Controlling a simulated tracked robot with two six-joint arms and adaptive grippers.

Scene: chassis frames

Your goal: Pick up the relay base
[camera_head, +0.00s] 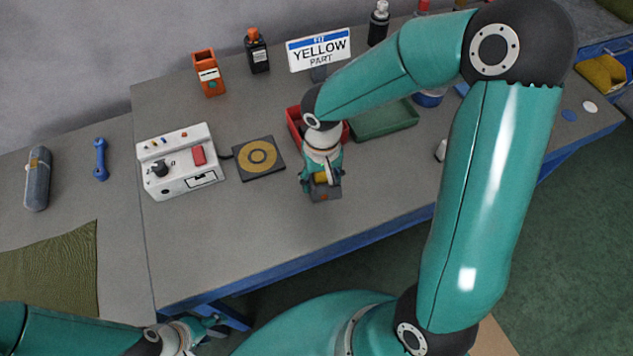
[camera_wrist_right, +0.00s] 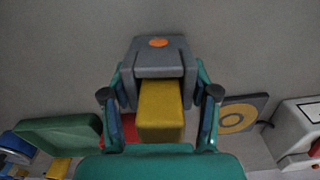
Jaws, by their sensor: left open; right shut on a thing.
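The relay base appears to be the grey block with an orange dot (camera_wrist_right: 158,52) in the right wrist view. A yellow block (camera_wrist_right: 160,108) sits against it, between the fingers. In the head view the grey block (camera_head: 327,194) shows under my right gripper (camera_head: 322,179), at mid-table in front of the red bin. My right gripper's fingers flank the block on both sides and are shut on it. Whether the block touches the table is hard to tell. My left gripper (camera_head: 208,326) is open at the lower left, short of the table's front edge, and looks empty.
A red bin (camera_head: 294,124) and a green bin (camera_head: 386,120) stand behind the right gripper. A yellow-ringed pad (camera_head: 257,158) and a white control box (camera_head: 181,162) lie to its left. The front of the table is clear.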

